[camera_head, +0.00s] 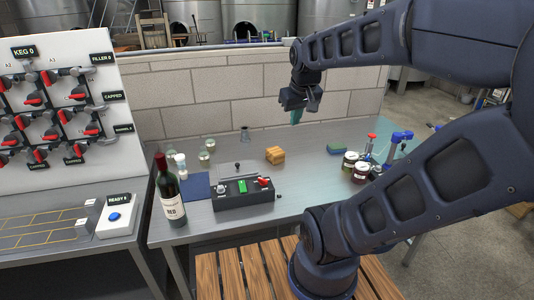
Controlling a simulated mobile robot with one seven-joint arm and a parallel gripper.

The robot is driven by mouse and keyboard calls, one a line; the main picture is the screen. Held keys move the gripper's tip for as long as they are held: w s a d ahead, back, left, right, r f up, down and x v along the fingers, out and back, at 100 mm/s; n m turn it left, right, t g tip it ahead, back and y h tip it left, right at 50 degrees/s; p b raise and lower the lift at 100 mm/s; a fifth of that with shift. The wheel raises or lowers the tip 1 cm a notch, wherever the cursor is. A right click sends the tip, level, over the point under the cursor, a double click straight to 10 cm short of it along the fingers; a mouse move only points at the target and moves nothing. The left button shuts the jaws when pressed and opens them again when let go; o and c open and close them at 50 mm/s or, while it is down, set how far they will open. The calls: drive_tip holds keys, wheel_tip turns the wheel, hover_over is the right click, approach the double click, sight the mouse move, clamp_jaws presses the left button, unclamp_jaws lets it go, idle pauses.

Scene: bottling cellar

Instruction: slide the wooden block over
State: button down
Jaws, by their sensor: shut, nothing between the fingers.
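A small wooden block (275,155), orange-brown, rests on the grey metal table (300,200) near its middle, behind the black control box. My gripper (297,120) hangs from my arm above the back part of the table, to the right of the block and higher in the picture. Its fingers look greenish and point down, closed together with nothing held. The gripper is apart from the block. The block's far side is hidden.
A black control box (243,198) stands in front of the block. A wine bottle (169,192) stands at the left table edge. A block wall (215,105) closes the back.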

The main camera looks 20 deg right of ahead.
sight(275, 155)
drive_tip(key=w+a+f+n+g, duration=0.1)
drive_tip(key=w+f+n, duration=0.35)
drive_tip(key=w, duration=0.65)
drive_tip(key=w+a+f+n+g, duration=0.1)
drive_tip(key=w+f+n, duration=0.3)
drive_tip(key=w, duration=0.7)
drive_tip(key=w+a+f+n+g, duration=0.2)
drive_tip(key=w+f+n, duration=0.6)
drive_tip(key=w+f, duration=0.8)
drive_tip(key=f, duration=0.6)
drive_tip(key=s+f, duration=0.1)
drive_tip(key=f, duration=0.2)
drive_tip(key=shift+f, duration=0.3)
drive_tip(key=d, duration=0.2)
drive_tip(key=shift+d+f, duration=0.25)
drive_tip(key=shift+d, duration=0.75)
